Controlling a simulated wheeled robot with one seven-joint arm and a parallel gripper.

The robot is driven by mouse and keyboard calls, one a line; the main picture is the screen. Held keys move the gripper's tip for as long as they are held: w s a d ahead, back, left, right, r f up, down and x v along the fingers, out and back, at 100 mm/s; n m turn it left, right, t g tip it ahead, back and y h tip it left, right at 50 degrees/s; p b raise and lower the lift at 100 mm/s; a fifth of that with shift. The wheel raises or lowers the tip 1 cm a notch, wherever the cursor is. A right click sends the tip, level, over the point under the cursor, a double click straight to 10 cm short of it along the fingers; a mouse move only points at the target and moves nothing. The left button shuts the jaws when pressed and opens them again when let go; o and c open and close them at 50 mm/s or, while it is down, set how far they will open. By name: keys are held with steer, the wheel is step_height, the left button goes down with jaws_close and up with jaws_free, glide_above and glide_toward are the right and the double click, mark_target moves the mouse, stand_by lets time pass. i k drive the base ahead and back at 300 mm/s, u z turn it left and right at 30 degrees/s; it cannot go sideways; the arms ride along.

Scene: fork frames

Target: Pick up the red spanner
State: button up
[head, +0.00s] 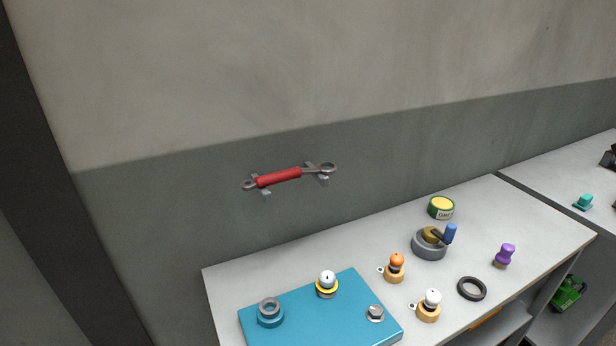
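The red spanner (278,177) has a red grip and grey ring ends. In the head view it rests on two small grey brackets on the wall, left of the picture's middle. It lies nearly level, with its right end a little higher in the picture. It is above the back edge of the worktop and apart from it. My gripper is not in view, and nothing covers the spanner.
Below the spanner is a grey worktop (330,252). On it are a blue plate (347,288) bearing small parts, orange (396,262) and white (432,299) knobs, a black ring (472,288), a purple knob (505,254) and a yellow-green tin (441,207). The wall around the spanner is clear.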

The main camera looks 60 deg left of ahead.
mark_target(271, 179)
steer(key=k, duration=2.25)
steer(key=u, duration=1.4)
steer(key=i, duration=1.65)
